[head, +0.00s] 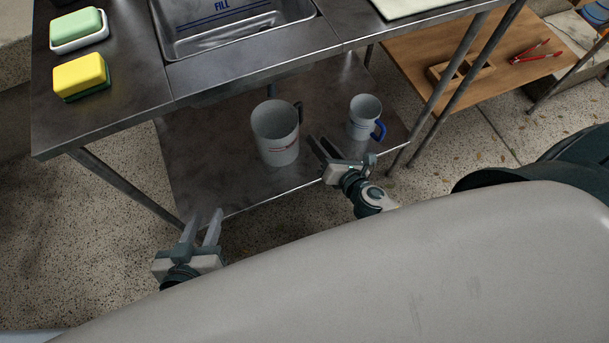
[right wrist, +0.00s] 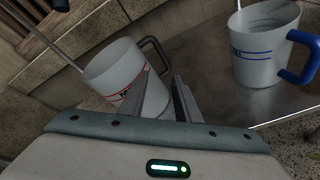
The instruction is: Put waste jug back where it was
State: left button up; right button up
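A large grey-white jug with a red band and dark handle (head: 276,138) stands upright on the lower steel shelf; its lettering is not fully readable. It also shows in the right wrist view (right wrist: 125,80). A smaller jug with blue lines and a blue handle (head: 362,118) stands to its right, and in the right wrist view (right wrist: 262,50). My right gripper (head: 316,138) is open and empty between the two jugs, its fingertips close to the red-banded jug's right side. My left gripper (head: 206,214) is open and empty at the shelf's front left corner.
The steel table (head: 120,115) with a sink basin (head: 225,22) overhangs the lower shelf (head: 210,165). A yellow sponge (head: 80,74) and a green one (head: 77,26) lie on top. Metal legs flank the shelf. The shelf's left part is bare.

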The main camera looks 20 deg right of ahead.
jog(key=s+a+r+m+g+y, duration=0.1)
jog(key=s+a+r+m, duration=0.4)
jog(key=m, duration=0.8)
jog(key=s+a+r+m+g+y, duration=0.1)
jog(key=s+a+r+m, duration=0.4)
jog(key=m, duration=0.9)
jog(key=s+g, duration=0.1)
jog(key=s, duration=0.2)
jog(key=shift+a+g+y, duration=0.3)
jog(key=shift+a+y, duration=0.1)
jog(key=shift+a, duration=0.15)
